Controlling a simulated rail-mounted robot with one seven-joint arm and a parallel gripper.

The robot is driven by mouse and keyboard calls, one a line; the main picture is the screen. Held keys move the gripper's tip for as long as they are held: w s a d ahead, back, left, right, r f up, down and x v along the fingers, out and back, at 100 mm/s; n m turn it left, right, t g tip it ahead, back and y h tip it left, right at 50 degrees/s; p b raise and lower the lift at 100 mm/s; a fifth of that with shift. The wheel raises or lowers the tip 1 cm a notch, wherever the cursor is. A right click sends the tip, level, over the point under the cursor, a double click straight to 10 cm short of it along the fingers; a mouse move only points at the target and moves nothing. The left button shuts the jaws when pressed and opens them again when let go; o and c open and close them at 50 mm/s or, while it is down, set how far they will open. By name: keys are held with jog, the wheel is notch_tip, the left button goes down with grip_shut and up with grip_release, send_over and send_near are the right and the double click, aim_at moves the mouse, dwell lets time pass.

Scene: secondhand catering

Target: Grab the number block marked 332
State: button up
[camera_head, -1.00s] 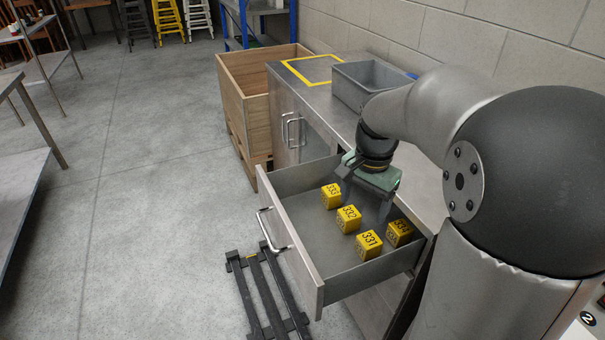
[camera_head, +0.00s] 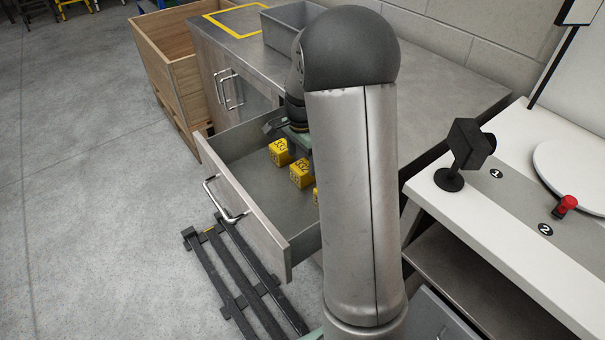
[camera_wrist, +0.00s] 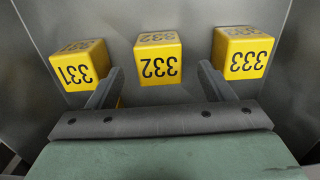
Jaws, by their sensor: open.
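In the wrist view the yellow block marked 332 (camera_wrist: 158,62) lies between and just beyond the fingertips of my open gripper (camera_wrist: 160,76). Neither finger visibly touches it. Block 331 (camera_wrist: 84,68) is on its left, by the left finger, and block 333 (camera_wrist: 243,54) is on its right, by the right finger. In the head view, block 332 (camera_head: 302,173) sits in the open drawer (camera_head: 240,185), with block 333 (camera_head: 280,152) farther back. Another block is mostly hidden by my arm, which also covers much of my gripper (camera_head: 290,133).
The drawer front with its handle (camera_head: 226,200) stands out over the floor. A grey bin (camera_head: 290,28) is on the counter beside a yellow-taped square (camera_head: 238,20). A wooden crate (camera_head: 183,80) stands behind, and a black slatted rack (camera_head: 240,285) lies on the floor.

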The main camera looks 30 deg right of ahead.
aim_at(303, 166)
jog(key=shift+d+f, duration=0.1)
jog(key=shift+f, duration=2.7)
jog(key=c, duration=1.1)
